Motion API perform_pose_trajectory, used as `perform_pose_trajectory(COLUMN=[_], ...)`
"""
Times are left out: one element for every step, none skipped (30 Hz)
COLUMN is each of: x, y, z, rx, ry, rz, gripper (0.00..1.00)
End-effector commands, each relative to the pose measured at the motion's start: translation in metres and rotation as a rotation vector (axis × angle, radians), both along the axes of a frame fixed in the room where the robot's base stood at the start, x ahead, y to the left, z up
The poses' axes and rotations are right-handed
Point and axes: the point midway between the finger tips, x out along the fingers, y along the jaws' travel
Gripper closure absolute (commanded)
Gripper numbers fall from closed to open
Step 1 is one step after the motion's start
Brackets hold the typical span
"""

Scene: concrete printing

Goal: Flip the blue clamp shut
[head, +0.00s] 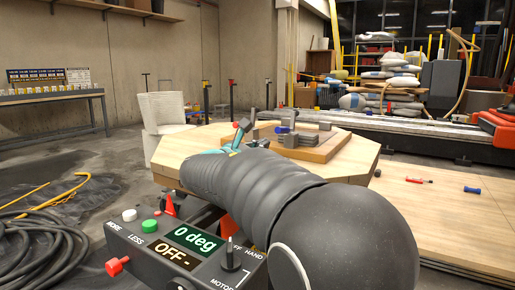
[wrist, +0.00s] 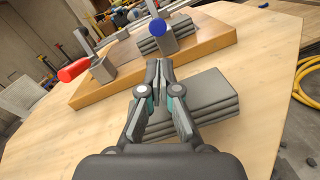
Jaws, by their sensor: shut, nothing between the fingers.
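The blue clamp shows in the wrist view with its round blue handle end (wrist: 155,27) facing the camera and a grey bar rising above it. It stands at the near edge of a wooden board (wrist: 205,45), beside a stack of grey slabs. My gripper (wrist: 158,68) is shut and empty, its fingertips in front of and below the blue handle in the picture. I see a gap in the picture between them. In the head view, a blue part (head: 283,129) shows on the board; my arm hides most of my gripper.
A clamp with a red handle (wrist: 74,70) stands left of the blue one. A second stack of grey slabs (wrist: 212,92) lies on the tabletop below my fingers. The octagonal wooden table (wrist: 265,75) is clear at right. A control box (head: 185,245) stands near my arm.

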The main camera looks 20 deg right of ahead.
Motion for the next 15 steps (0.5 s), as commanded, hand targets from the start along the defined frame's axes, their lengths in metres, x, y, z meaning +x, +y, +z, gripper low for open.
perform_pose_trajectory(x=[0.005,0.007,0.011,0.014,0.016,0.019,0.021,0.023,0.025,0.027,0.028,0.029,0.030,0.031,0.031], y=[-0.009,-0.013,-0.018,-0.022,-0.026,-0.030,-0.033,-0.036,-0.039,-0.041,-0.043,-0.045,-0.046,-0.047,-0.048], z=[0.000,0.000,0.001,0.001,0.001,0.001,0.001,0.002,0.002,0.002,0.002,0.003,0.003,0.003,0.003], rx=[-0.001,0.000,-0.001,-0.001,-0.001,0.000,0.000,0.000,0.000,0.000,0.000,0.001,0.000,0.000,0.000], ry=[0.000,0.001,0.001,-0.001,0.001,0.001,0.001,0.000,0.000,0.000,0.000,0.001,0.000,0.000,0.000], rz=[-0.004,-0.003,-0.002,-0.003,-0.002,-0.001,-0.001,-0.001,0.000,0.000,0.000,0.000,0.001,0.001,0.001], gripper=[1.00,1.00,1.00,1.00,1.00,1.00,1.00,1.00,1.00,1.00,1.00,1.00,1.00,1.00,1.00])
